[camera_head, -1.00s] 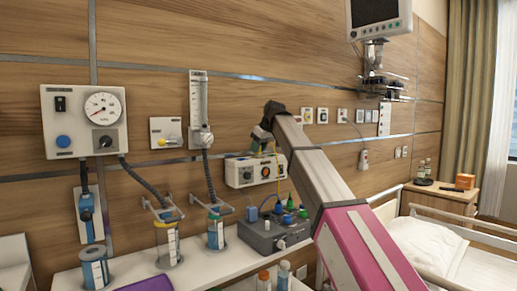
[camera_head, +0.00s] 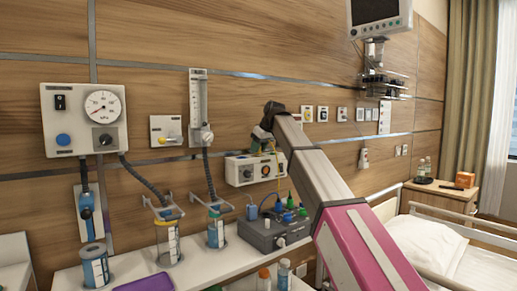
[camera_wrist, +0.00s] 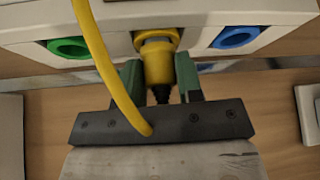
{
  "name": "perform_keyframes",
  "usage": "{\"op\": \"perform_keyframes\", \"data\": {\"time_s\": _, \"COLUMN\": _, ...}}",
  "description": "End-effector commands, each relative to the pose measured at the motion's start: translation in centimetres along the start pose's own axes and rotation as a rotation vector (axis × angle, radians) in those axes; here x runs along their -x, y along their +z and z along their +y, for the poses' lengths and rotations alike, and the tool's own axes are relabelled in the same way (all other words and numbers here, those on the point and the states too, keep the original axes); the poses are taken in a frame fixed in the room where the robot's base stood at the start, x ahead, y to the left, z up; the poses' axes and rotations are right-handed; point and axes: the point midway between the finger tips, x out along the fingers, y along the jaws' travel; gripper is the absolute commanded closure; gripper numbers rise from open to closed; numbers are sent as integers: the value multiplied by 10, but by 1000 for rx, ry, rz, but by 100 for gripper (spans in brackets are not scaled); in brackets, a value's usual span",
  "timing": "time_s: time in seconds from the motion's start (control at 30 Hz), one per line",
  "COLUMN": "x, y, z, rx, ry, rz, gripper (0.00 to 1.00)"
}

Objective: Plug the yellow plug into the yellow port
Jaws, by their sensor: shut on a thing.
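The yellow plug (camera_wrist: 158,66) is between the two green fingers of my gripper (camera_wrist: 160,80) in the wrist view, and the gripper is shut on it. A yellow cable (camera_wrist: 96,55) loops across that view. The plug is lined up with the yellow port (camera_wrist: 157,35) on the white wall unit and appears to meet its mouth; how deep it sits cannot be told. In the head view, my gripper (camera_head: 258,150) is at the white unit (camera_head: 241,173), with the port partly hidden there.
A green port (camera_wrist: 69,47) and a blue port (camera_wrist: 235,37) flank the yellow one. Below the unit, a grey box (camera_head: 262,236) with coloured plugs stands on the white counter (camera_head: 190,274). Suction jars (camera_head: 216,232) stand to the left.

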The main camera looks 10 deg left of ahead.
Motion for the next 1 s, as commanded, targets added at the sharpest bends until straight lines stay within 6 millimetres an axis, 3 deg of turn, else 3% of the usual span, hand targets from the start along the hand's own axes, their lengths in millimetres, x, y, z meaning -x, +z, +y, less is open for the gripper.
{"op": "perform_keyframes", "data": {"time_s": 0.73, "x": -2, "y": 1, "z": 0, "rx": 0, "ry": 0, "rz": 1, "gripper": 90}}
{"op": "perform_keyframes", "data": {"time_s": 0.77, "x": -2, "y": 1, "z": 0, "rx": 0, "ry": 0, "rz": 1, "gripper": 60}}
{"op": "perform_keyframes", "data": {"time_s": 0.83, "x": -2, "y": 1, "z": 0, "rx": 0, "ry": 0, "rz": 1, "gripper": 37}}
{"op": "perform_keyframes", "data": {"time_s": 1.0, "x": -2, "y": 1, "z": 0, "rx": 0, "ry": 0, "rz": 0, "gripper": 37}}
